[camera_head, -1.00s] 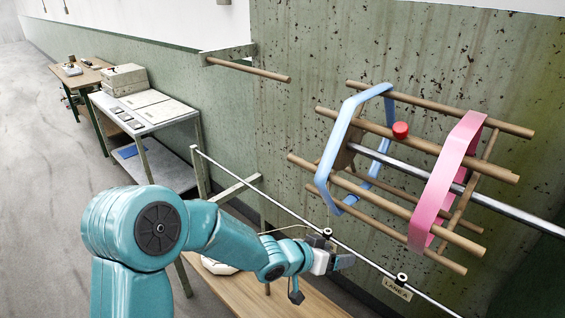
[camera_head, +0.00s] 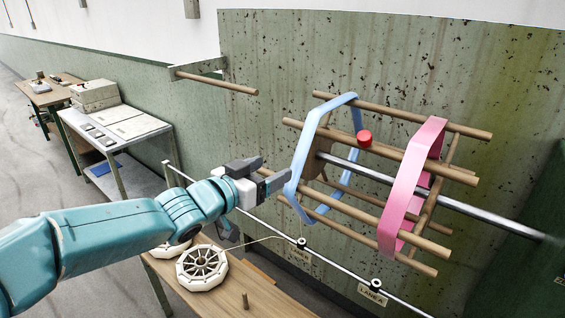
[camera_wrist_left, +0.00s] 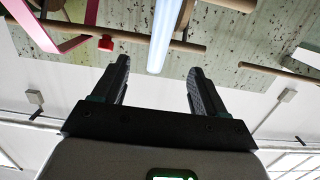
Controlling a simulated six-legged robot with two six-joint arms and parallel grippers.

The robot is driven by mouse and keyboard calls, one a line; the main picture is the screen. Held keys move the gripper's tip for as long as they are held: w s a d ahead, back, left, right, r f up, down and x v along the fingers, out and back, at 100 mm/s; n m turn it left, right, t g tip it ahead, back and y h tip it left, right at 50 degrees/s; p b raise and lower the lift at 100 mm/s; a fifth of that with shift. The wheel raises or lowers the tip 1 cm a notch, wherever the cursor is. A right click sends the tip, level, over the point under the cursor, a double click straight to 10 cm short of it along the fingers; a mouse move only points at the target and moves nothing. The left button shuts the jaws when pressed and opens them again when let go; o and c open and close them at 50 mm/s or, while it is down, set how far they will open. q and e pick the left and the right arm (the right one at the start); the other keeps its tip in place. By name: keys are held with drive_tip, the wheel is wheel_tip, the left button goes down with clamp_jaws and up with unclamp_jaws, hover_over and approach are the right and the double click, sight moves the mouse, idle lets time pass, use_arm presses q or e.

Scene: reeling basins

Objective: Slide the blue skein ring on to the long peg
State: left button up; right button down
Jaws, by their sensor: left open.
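The blue skein ring (camera_head: 299,160) hangs around the wooden bars at the left end of the reel (camera_head: 400,150). The long peg (camera_head: 215,82) is a bare wooden rod on a wall bracket, left of the reel and higher up; it seems to show in the left wrist view (camera_wrist_left: 275,71). My left gripper (camera_head: 272,171) is open and empty, just left of the blue ring. In the left wrist view the blue band (camera_wrist_left: 163,35) lies ahead, between the lines of the two open fingertips (camera_wrist_left: 160,67). My right gripper is out of view.
A pink ring (camera_head: 405,190) sits on the reel's right part. A red knob (camera_head: 365,138) stands between the rings. A metal rail (camera_head: 335,262) runs below the reel, above a wooden bench (camera_head: 240,295) with a white spoked wheel (camera_head: 202,268). The space between peg and reel is clear.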

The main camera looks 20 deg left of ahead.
sight(300, 155)
use_arm(q)
drive_tip(key=x, duration=0.8)
drive_tip(key=shift+w+d+f, duration=0.1)
drive_tip(key=shift+w, duration=0.2)
drive_tip(key=shift+p+x, duration=0.75)
drive_tip(key=shift+x, duration=1.05)
drive_tip(key=c, duration=1.3)
drive_tip(key=shift+c, duration=0.2)
